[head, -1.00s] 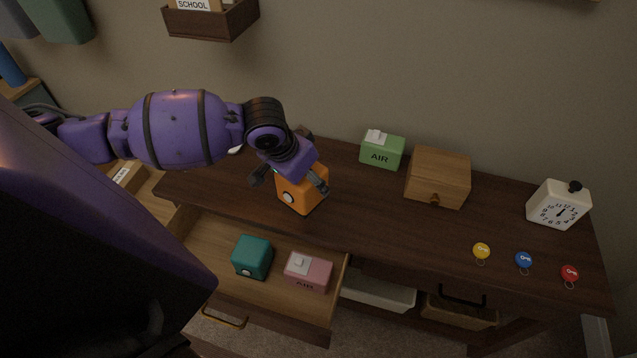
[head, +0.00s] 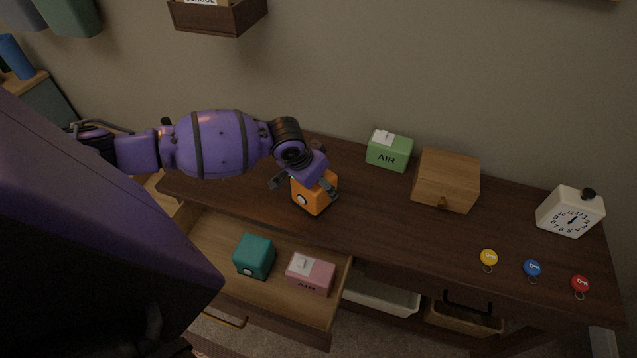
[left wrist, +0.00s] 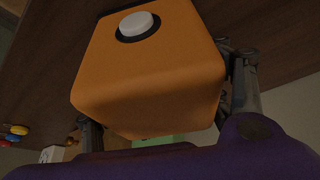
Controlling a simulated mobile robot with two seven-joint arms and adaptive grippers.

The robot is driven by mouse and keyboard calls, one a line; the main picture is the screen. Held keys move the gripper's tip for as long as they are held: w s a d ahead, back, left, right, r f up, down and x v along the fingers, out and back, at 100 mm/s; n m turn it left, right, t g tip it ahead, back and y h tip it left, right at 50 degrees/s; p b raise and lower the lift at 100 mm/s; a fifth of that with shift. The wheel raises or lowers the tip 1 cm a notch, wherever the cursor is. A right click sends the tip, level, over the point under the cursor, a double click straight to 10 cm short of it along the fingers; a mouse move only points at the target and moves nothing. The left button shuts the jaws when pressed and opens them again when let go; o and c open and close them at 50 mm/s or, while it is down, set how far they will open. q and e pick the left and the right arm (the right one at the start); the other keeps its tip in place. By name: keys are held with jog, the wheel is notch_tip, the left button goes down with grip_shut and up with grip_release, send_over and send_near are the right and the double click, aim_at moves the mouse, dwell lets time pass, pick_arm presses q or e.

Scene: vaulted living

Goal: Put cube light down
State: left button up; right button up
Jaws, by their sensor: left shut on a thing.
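The orange cube light (head: 313,196) with a round white button is at the dark wooden desk's front left part, above the open drawer's back edge. My left gripper (head: 306,187) is shut on it from above and behind. In the left wrist view the cube light (left wrist: 150,75) fills the middle between the fingers (left wrist: 165,105), its white button up in the picture. I cannot tell whether its underside touches the desk top (head: 375,225). A teal cube light (head: 254,257) lies in the open drawer. My right gripper is not in view.
The open drawer (head: 215,240) also holds a pink AIR box (head: 310,273). On the desk are a green AIR box (head: 389,150), a wooden box (head: 446,180), a white clock (head: 570,212) and yellow, blue and red key tags (head: 532,268). The desk's middle is clear.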

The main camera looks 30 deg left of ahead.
pick_arm(q)
jog(key=shift+f, duration=0.15)
jog(key=o, duration=1.2)
jog(key=shift+o, duration=0.2)
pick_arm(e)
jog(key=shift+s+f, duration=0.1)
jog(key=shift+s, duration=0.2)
pick_arm(q)
jog(key=shift+r, duration=0.35)
jog(key=p+v, duration=0.1)
jog(key=v, duration=0.9)
jog(key=shift+s+r, duration=0.2)
jog(key=shift+r, duration=0.15)
jog(key=shift+s+r, duration=0.15)
jog(key=shift+r, duration=0.1)
jog(key=shift+s+r, duration=0.1)
jog(key=shift+r, duration=0.05)
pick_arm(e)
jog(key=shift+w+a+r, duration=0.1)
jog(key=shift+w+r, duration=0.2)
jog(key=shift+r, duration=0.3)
